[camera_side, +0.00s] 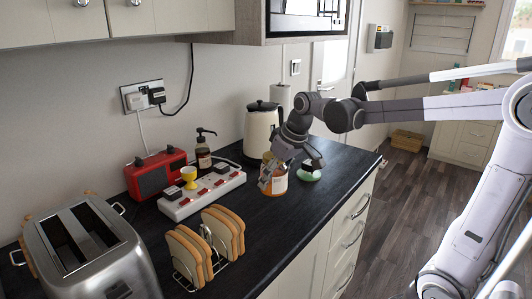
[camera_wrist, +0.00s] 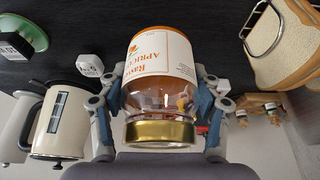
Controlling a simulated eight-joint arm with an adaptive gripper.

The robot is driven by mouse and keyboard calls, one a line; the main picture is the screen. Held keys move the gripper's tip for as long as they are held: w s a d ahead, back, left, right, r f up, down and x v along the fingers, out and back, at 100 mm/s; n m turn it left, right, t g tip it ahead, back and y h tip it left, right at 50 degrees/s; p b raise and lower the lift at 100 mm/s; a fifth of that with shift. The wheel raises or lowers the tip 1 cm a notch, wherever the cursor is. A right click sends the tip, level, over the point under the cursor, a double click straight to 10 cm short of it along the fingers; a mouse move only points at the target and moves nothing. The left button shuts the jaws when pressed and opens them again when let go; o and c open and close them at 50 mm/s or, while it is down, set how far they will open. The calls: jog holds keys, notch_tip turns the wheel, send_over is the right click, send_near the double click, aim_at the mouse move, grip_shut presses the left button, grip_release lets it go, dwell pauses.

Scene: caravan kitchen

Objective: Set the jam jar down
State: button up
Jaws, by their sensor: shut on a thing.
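In the wrist view the jar (camera_wrist: 160,85) shows a white and orange apricot label and a gold lid (camera_wrist: 160,134). My gripper (camera_side: 273,172) is shut on the jar, coming from above and behind right. In the wrist view one finger of my gripper (camera_wrist: 161,98) lies on each side of the jar. The jar looks about upright in the side view. Its base is close to the worktop; I cannot tell whether it touches.
A cream kettle (camera_side: 262,130) stands behind the jar. A white power strip (camera_side: 203,192) with a yellow egg cup (camera_side: 189,175) and a toast rack (camera_side: 207,259) are to the left. Bare worktop lies in front of the jar.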

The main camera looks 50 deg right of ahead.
jog(key=w+a+f, duration=0.1)
jog(key=a, duration=0.1)
jog(key=w+a+f, duration=0.3)
jog(key=a+f, duration=0.1)
jog(key=a, duration=0.1)
jog(key=shift+w, duration=0.35)
jog(key=shift+f, duration=2.05)
jog(key=shift+f, duration=0.15)
jog(key=o, duration=1.5)
jog(key=v, duration=1.2)
jog(key=s+f+t, duration=0.1)
jog(key=s+f, duration=0.1)
jog(key=s, duration=0.2)
jog(key=s+a+f, duration=0.1)
jog(key=s, duration=0.3)
jog(key=s+f+t, duration=0.1)
jog(key=s+f, duration=0.1)
jog(key=s, duration=0.2)
jog(key=shift+s+a+f+t, duration=0.2)
jog(key=shift+s+f+t, duration=0.1)
jog(key=shift+s+f, duration=0.1)
